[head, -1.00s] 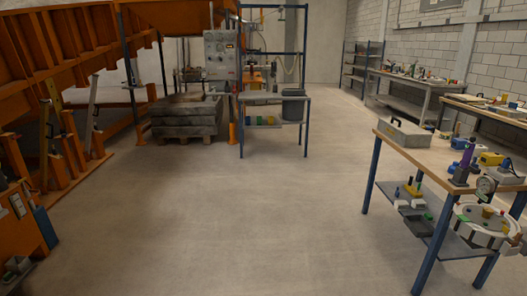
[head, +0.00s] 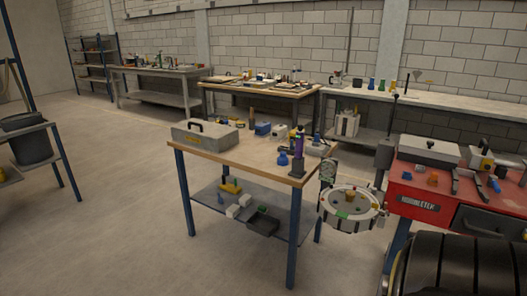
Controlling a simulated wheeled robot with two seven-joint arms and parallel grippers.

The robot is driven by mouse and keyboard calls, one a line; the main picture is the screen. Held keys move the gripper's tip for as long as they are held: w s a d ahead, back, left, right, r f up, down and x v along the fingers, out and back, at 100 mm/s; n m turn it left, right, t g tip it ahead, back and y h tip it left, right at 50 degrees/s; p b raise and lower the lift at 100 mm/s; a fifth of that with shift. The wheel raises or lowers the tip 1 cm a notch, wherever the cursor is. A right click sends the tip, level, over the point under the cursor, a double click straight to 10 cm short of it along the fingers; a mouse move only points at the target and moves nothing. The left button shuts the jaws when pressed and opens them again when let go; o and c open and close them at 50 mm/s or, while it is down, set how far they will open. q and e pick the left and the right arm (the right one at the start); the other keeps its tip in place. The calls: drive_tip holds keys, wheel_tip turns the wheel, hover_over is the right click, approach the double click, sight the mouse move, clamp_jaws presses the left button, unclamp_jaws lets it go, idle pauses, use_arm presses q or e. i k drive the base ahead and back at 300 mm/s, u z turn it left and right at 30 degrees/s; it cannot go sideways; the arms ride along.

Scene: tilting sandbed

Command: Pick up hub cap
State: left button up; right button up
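I cannot make out a hub cap for certain among the small objects in view. A round pale disc-like tray (head: 338,214) with small coloured pieces on it is beside the right end of the nearest wooden-topped table (head: 228,157). A round gauge (head: 327,172) is just above its left side. Neither of my grippers shows in the head view.
The nearest table carries a grey case (head: 205,136) and a purple-topped tool (head: 297,148). A red cabinet (head: 455,186) stands at right, above a black ribbed round object (head: 465,268). Benches line the back wall. Open floor (head: 110,225) lies at left.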

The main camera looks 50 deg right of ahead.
sight(282, 160)
drive_tip(key=z, duration=0.65)
drive_tip(key=i, duration=1.6)
drive_tip(key=z, duration=1.2)
